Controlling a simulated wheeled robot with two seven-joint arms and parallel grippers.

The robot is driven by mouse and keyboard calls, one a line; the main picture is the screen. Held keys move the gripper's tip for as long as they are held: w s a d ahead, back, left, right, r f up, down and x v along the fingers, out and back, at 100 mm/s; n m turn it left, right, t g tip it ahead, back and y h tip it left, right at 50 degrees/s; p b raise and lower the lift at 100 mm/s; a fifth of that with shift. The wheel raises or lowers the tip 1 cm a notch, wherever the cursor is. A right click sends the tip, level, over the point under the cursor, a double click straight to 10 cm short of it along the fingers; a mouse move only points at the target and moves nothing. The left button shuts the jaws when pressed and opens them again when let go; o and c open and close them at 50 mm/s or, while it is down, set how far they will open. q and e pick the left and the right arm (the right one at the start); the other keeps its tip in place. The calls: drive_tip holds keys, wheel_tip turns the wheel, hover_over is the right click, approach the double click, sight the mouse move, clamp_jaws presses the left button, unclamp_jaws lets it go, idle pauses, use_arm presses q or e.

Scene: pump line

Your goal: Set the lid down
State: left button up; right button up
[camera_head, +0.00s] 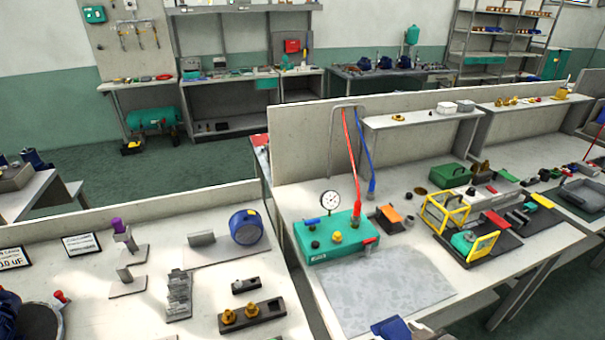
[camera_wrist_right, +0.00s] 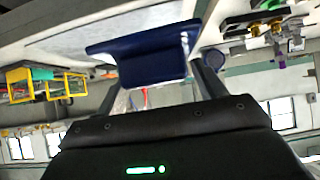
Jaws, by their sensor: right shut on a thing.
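A dark blue piece (camera_wrist_right: 138,58), which appears to be the lid, fills the upper middle of the right wrist view. My right gripper (camera_wrist_right: 158,80) is shut on it. In the head view the blue lid (camera_head: 391,327) shows at the bottom edge, in front of the mottled grey mat (camera_head: 385,288), partly cut off by the frame. My right gripper (camera_head: 418,330) is beside it, mostly out of frame. Whether the lid touches the table cannot be told. My left gripper is not in view.
Yellow-framed fixtures (camera_head: 446,212) stand to the right. A black block with brass fittings (camera_head: 252,316) lies on the left bench. The mat is bare.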

drive_tip(key=shift+w+d+f, duration=0.15)
drive_tip(key=shift+d+f, duration=0.05)
drive_tip(key=shift+d, duration=0.85)
drive_tip(key=shift+w+d+r, duration=0.1)
drive_tip(key=shift+d, duration=0.2)
drive_tip(key=w+a+r+n+g+y, duration=0.3)
drive_tip(key=a+r+n+g+y, duration=0.45)
drive_tip(key=a+r, duration=0.8)
drive_tip(key=w+d+f+t+h, duration=0.1)
drive_tip(key=d+f+t, duration=0.1)
drive_tip(key=d, duration=0.5)
drive_tip(key=w+d+f+t+h, duration=0.1)
drive_tip(key=d+f, duration=0.1)
drive_tip(key=d, duration=0.5)
drive_tip(key=shift+d+f+m+t, duration=0.3)
drive_tip(key=shift+f+m+t, duration=0.05)
drive_tip(key=shift+f, duration=0.05)
drive_tip(key=shift+s+f+h+b, duration=0.1)
drive_tip(key=shift+f+h+b, duration=0.15)
drive_tip(key=shift+f+b, duration=0.3)
drive_tip(key=shift+c, duration=1.8)
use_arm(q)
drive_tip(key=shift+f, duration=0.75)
use_arm(e)
drive_tip(key=shift+a+f, duration=0.1)
drive_tip(key=shift+a, duration=0.05)
